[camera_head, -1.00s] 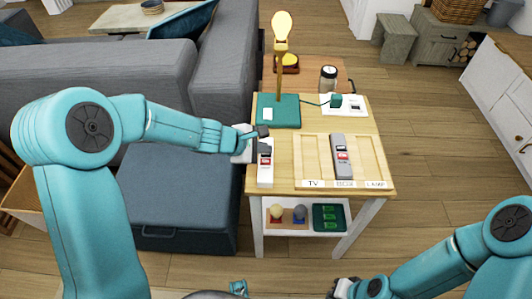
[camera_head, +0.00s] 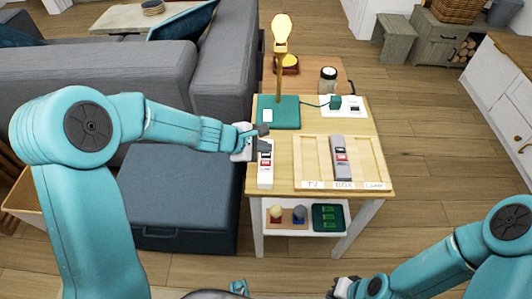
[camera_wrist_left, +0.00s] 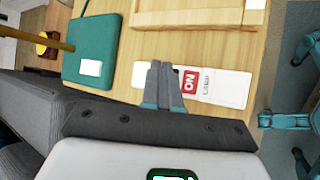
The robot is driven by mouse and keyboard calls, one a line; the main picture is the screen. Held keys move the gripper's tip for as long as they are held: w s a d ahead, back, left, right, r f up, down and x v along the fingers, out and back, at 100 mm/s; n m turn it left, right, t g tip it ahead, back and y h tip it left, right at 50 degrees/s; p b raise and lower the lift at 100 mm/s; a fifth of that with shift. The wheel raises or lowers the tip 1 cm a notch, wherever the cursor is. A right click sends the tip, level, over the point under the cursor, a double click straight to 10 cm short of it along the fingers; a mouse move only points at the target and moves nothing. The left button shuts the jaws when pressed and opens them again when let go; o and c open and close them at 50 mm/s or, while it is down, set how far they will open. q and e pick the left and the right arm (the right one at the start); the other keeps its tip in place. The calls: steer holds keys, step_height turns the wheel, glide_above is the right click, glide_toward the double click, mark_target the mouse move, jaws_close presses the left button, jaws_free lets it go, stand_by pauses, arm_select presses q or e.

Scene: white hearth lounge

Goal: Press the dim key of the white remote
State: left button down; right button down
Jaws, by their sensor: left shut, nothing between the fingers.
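The white remote (camera_head: 265,177) lies on the left part of the wooden side table, with a red key and dark markings. In the left wrist view the remote (camera_wrist_left: 228,86) shows a red key marked ON and small lettering beside it. My left gripper (camera_head: 265,131) is shut and empty over the remote's far end. In the left wrist view its closed fingertips (camera_wrist_left: 163,66) cover part of the remote, so the dim key cannot be made out. I cannot tell whether they touch it. My right gripper (camera_head: 345,288) is low at the bottom edge, away from the table, its jaws unclear.
A lamp with a glowing bulb (camera_head: 281,27) stands on a teal base (camera_head: 279,112) behind the remote. To the right, a wooden tray (camera_head: 312,160) labelled TV, BOX and LAMP holds a grey remote (camera_head: 340,150). A glass jar (camera_head: 328,80) stands behind. A grey sofa flanks the left.

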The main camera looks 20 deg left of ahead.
mark_target(263, 157)
arm_select(q)
step_height(263, 157, up, 5)
steer(key=p, duration=0.4)
steer(key=shift+r+p, duration=0.1)
steer(key=shift+p, duration=0.25)
stand_by(0.4)
steer(key=shift+s, duration=0.1)
